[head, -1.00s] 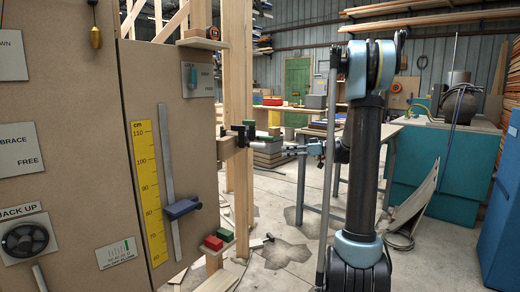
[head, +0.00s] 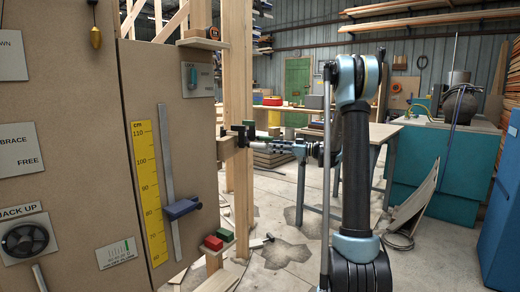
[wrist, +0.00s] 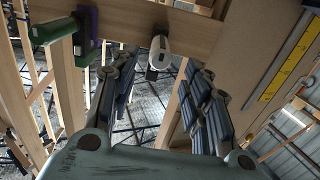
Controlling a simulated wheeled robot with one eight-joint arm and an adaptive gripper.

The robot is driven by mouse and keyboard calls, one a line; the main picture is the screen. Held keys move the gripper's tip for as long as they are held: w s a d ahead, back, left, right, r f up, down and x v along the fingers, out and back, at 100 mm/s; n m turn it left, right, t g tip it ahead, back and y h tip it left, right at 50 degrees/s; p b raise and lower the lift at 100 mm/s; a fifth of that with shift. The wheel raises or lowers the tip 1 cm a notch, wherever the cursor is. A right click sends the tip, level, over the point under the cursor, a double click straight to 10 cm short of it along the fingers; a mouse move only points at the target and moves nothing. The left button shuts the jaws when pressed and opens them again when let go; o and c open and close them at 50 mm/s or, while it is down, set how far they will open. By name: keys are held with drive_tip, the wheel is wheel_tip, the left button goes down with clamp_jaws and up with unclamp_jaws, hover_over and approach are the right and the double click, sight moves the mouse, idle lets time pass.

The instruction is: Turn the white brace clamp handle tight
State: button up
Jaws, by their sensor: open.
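The white brace clamp handle (wrist: 158,52) shows in the wrist view as a small white piece with a dark end, in front of a wooden beam (wrist: 120,16). My gripper (wrist: 160,72) is open, its two fingers on either side of the handle's line. I cannot tell whether a finger touches it. In the head view my gripper (head: 250,145) reaches left to the wooden post, close to the dark clamp parts (head: 238,130). The handle cannot be made out there, with my gripper in the way.
A brown panel with a yellow scale (head: 149,190) and blue slider (head: 182,208) stands left. Red and green blocks (head: 213,243) sit low by the post.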

sight(260, 146)
drive_tip(key=x, duration=0.9)
drive_tip(key=shift+d, duration=0.1)
clamp_jaws()
drive_tip(key=shift+d, duration=0.1)
